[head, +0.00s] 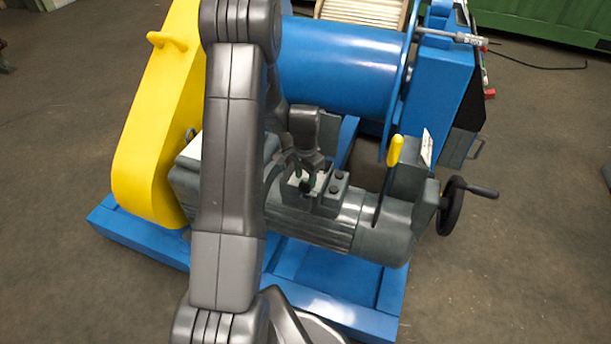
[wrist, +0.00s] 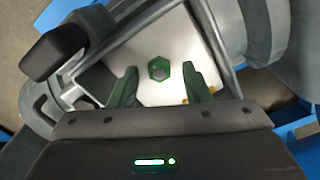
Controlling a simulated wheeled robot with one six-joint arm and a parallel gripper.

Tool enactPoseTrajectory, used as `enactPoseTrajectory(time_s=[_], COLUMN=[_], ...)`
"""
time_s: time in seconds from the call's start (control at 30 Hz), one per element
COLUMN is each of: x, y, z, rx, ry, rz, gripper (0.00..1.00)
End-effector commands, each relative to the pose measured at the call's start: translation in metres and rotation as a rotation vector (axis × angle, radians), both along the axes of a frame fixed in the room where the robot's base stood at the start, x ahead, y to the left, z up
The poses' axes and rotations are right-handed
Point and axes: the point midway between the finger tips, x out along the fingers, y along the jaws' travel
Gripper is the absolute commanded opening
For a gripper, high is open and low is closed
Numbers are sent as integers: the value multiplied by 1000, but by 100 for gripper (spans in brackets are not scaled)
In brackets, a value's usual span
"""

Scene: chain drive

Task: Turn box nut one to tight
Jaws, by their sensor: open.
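A green hex nut with a grey centre (wrist: 159,70) sits on a pale plate (wrist: 150,48) in the wrist view. It looks like the box nut; no number shows on it. My gripper (wrist: 160,70) is open, with one green finger on each side of the nut and a visible gap on both sides. In the head view my gripper (head: 304,182) is over the small grey box (head: 331,196) on top of the motor. There the nut is too small and covered to make out. Whether the nut is tight cannot be told.
A yellow chain guard (head: 160,110) stands left, and a blue drum (head: 340,65) lies behind. A yellow lever (head: 395,150) and a black handwheel (head: 452,205) are to the right. In the wrist view a dark block (wrist: 54,52) and a grey bar (wrist: 88,50) lie left of the nut.

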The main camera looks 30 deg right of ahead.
Motion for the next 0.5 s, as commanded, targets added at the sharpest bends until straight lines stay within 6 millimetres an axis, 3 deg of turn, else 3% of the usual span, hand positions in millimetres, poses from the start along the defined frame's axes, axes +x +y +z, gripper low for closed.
enactPoseTrajectory(time_s=[0.17, 0.5], x=[0, 1], y=[0, 0], z=[12, 87], rx=[-2, -2], ry=[-2, -4], rz=[0, 0], gripper=[44, 44])
